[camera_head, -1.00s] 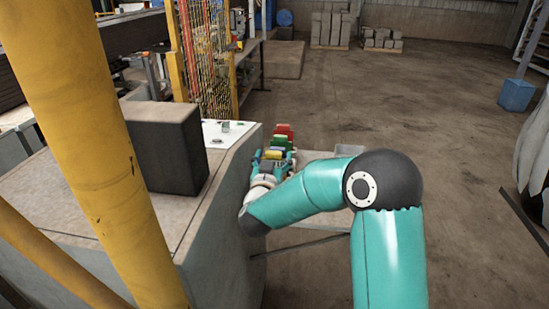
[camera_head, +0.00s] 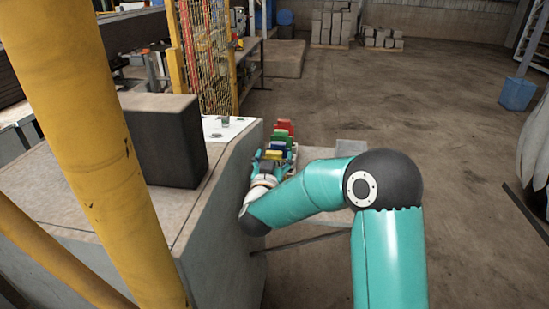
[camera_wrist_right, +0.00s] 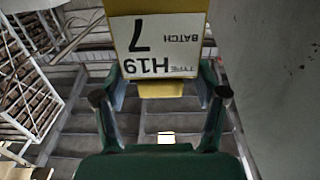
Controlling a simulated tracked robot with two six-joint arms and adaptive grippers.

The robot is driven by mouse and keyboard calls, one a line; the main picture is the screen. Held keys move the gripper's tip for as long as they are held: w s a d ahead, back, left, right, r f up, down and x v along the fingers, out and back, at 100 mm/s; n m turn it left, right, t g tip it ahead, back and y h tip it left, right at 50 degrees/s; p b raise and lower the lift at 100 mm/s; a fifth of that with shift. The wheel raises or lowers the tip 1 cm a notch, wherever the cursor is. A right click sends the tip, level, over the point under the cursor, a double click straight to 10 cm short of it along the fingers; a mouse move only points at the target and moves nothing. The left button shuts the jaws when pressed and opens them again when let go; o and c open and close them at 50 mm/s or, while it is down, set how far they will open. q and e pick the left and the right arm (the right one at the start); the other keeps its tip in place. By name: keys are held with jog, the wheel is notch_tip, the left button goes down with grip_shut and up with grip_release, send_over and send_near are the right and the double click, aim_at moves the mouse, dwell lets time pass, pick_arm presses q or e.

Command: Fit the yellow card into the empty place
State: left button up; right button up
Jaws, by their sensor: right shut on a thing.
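The yellow card (camera_head: 273,154) is in my right gripper (camera_head: 268,165), beside the right face of the concrete block. In the right wrist view, the yellow card (camera_wrist_right: 160,88) stands between the fingers of the right gripper (camera_wrist_right: 160,96). Its white label reads "TYPE H19", "7" and "BATCH" upside down. Just beyond it in the head view are a blue card (camera_head: 277,146), a green card (camera_head: 281,136) and a red card (camera_head: 284,125) in a row. Whether the yellow card touches the row, and where the empty place is, I cannot tell. My left gripper is out of view.
The concrete block (camera_head: 222,220) stands close on the left, with a dark brick (camera_head: 165,140) on top. A yellow post (camera_head: 85,130) crosses the left foreground. A grey surface (camera_head: 325,160) lies right of the cards. The floor (camera_head: 440,90) further right is open.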

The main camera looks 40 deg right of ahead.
jog(key=shift+f+b, duration=0.65)
jog(key=shift+f, duration=0.1)
jog(key=o, duration=1.2)
jog(key=v, duration=1.2)
